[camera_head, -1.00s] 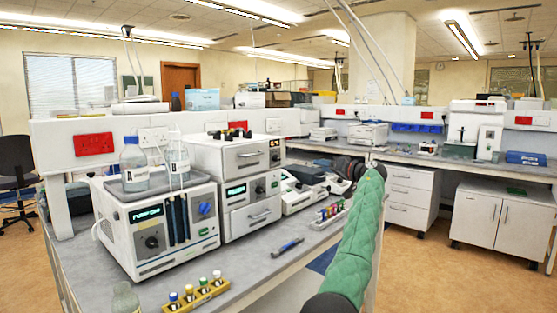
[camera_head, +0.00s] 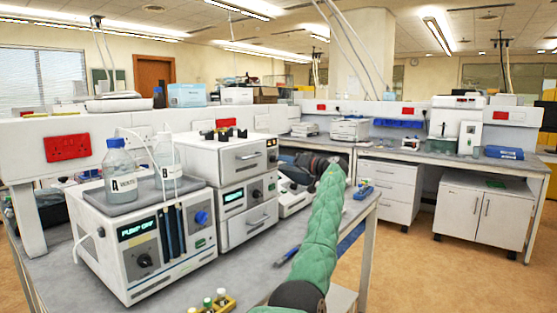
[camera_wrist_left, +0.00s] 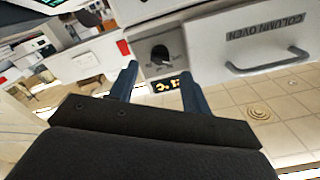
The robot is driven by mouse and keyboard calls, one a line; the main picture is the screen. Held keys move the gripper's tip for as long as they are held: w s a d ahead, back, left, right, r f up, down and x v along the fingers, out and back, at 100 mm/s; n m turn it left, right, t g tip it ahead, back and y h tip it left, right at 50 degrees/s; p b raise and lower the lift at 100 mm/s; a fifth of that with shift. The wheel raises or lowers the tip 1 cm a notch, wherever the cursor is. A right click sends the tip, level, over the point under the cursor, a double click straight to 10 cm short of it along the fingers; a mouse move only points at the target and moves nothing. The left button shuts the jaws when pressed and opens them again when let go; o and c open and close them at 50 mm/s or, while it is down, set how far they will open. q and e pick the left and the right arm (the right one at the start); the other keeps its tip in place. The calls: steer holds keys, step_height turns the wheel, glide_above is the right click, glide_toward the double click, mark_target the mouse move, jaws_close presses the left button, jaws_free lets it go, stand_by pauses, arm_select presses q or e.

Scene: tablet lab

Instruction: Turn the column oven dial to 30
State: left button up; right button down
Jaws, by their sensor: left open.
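The column oven (camera_head: 231,158) is the white upper unit of the stack on the bench. Its dark round dial (camera_head: 272,158) is at the right of its front, below a small lit display (camera_head: 272,143). In the left wrist view the dial (camera_wrist_left: 159,54) and display (camera_wrist_left: 168,86) show close up; the setting is not clearly legible. My left gripper (camera_head: 290,164) is beside the right end of the oven front. In the wrist view its two fingers (camera_wrist_left: 160,74) are open and apart, with the dial ahead between their tips; contact cannot be told. My right gripper is not in view.
A pump unit (camera_head: 140,240) with bottles on top stands left of the oven. Another white unit (camera_head: 247,209) is below it. A vial rack (camera_head: 215,301) and a blue pen (camera_head: 288,255) lie on the bench. The floor at right is clear.

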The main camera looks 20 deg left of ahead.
mark_target(274, 159)
arm_select(q)
steer(key=shift+p+x, duration=0.4)
steer(key=shift+x, duration=1.85)
steer(key=shift+f, duration=0.1)
steer(key=c, duration=1)
